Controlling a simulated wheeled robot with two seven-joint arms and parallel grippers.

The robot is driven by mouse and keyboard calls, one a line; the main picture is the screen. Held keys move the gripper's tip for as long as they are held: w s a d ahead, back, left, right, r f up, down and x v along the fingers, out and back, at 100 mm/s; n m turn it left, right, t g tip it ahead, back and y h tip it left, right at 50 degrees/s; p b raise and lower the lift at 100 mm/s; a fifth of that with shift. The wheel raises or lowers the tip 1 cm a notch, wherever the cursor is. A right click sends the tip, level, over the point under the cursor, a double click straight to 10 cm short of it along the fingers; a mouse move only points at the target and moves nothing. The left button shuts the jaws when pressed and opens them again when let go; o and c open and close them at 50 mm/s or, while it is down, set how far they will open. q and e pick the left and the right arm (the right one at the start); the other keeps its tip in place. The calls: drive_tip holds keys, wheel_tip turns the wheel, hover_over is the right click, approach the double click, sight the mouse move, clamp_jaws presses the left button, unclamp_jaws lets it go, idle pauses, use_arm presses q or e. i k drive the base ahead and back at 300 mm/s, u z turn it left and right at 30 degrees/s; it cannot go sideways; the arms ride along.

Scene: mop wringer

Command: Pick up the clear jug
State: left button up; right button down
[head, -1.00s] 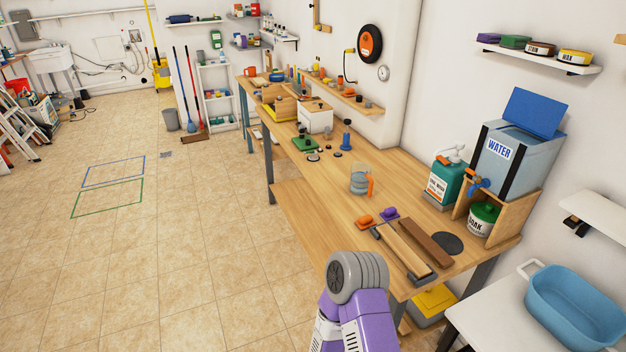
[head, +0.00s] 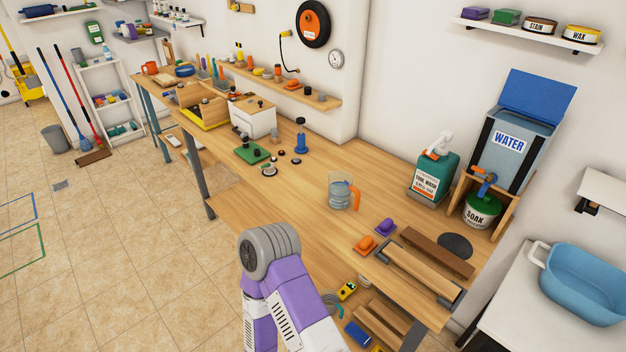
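The clear jug (head: 338,196) stands upright on the wooden workbench (head: 300,210), right of the middle of the head view. It is see-through with faint markings, and its orange handle (head: 355,196) points right. Nothing is touching it. A purple and grey link of my arm rises from the bottom of the view, in front of the bench and short of the jug. Neither of my grippers shows, so their state is hidden.
A green wash bottle (head: 433,178), a SOAK tub (head: 481,211) and a WATER tank (head: 510,140) stand to the right.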

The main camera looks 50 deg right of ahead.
sight(340, 183)
drive_tip(key=i, duration=0.15)
drive_tip(key=z, duration=3.05)
